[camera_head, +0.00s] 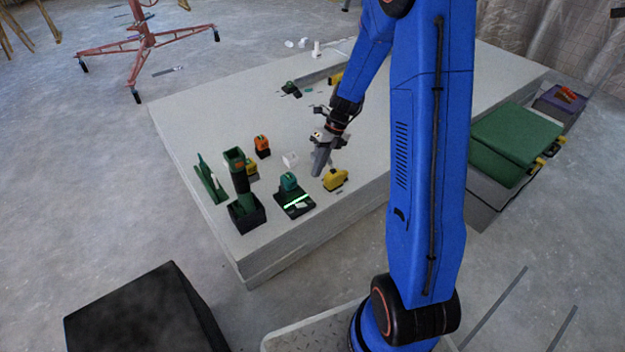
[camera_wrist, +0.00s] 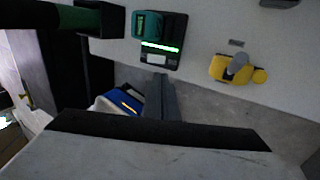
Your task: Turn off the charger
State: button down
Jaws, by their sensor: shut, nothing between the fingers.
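The charger (camera_head: 295,202) is a dark base with a teal battery (camera_head: 289,182) on it and a bright green light strip along its front. It stands on the near part of the grey slab. In the wrist view the charger (camera_wrist: 158,58) is at the top, its green strip lit and a pale label or button below the strip. My gripper (camera_head: 318,168) is shut and empty, above the slab to the right of the charger and apart from it. In the wrist view my gripper (camera_wrist: 160,85) points up toward the charger's front edge.
A yellow tool (camera_head: 335,179) stands right of the charger. A green tool in a dark holder (camera_head: 246,213) stands left. An orange-topped battery (camera_head: 262,146) and a white block (camera_head: 290,160) are behind. The grey slab (camera_head: 290,245) has a bare front edge. Green cases (camera_head: 515,135) lie right.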

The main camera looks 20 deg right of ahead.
aim_at(299, 205)
jog(key=shift+v, duration=0.85)
jog(key=shift+s+a+r+y, duration=0.25)
jog(key=shift+s+a+y, duration=0.1)
jog(key=shift+a, duration=0.15)
jog(key=x, duration=1.4)
